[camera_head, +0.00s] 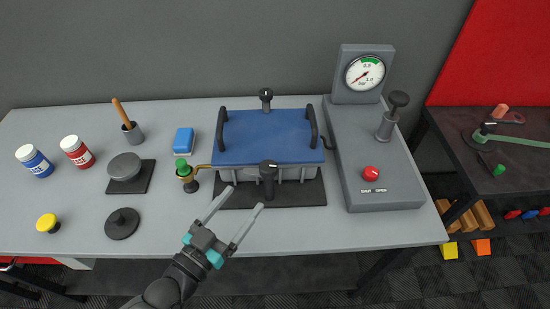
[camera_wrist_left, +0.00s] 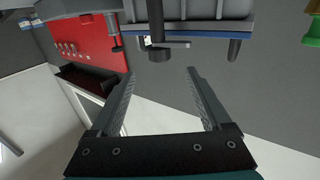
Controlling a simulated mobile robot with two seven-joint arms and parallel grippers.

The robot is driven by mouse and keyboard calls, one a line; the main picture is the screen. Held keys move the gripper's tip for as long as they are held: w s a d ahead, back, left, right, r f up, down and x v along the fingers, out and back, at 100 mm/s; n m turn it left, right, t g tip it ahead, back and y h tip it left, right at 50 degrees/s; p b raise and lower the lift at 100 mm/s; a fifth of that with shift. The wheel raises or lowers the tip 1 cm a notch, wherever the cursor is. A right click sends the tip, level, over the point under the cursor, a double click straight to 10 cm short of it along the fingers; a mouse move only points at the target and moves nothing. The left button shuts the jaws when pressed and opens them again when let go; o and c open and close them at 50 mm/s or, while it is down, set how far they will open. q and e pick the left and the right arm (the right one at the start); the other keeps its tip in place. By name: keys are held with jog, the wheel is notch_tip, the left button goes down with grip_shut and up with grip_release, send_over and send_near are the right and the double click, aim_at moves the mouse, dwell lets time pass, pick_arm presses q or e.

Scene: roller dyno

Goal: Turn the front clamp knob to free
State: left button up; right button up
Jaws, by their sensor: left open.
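The front clamp knob (camera_head: 268,168) is black with a short white mark on top, and stands upright at the front edge of the blue lid (camera_head: 262,142). In the left wrist view, which looks upside down, a dark knob (camera_wrist_left: 160,55) shows just beyond the fingers, by the blue lid edge (camera_wrist_left: 205,34). My left gripper (camera_head: 245,198) is open and empty, in front of the knob and slightly left of it, apart from it. The left wrist view also shows its spread fingers (camera_wrist_left: 160,72). A similar rear clamp knob (camera_head: 266,95) stands behind the lid. My right gripper is out of view.
A brass valve with a green knob (camera_head: 182,165) stands left of the lid. To the right is a grey console (camera_head: 385,195) with a gauge (camera_head: 365,73), a red button (camera_head: 371,173) and a black-knobbed post (camera_head: 397,101). The front table strip (camera_head: 340,230) is clear.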

aim_at(273, 162)
pick_arm(q)
jog(key=b+x, duration=0.1)
jog(key=x, duration=1.3)
jog(key=shift+w+d, duration=0.1)
jog(key=shift+d, duration=0.05)
jog(key=shift+c, duration=0.2)
grip_shut()
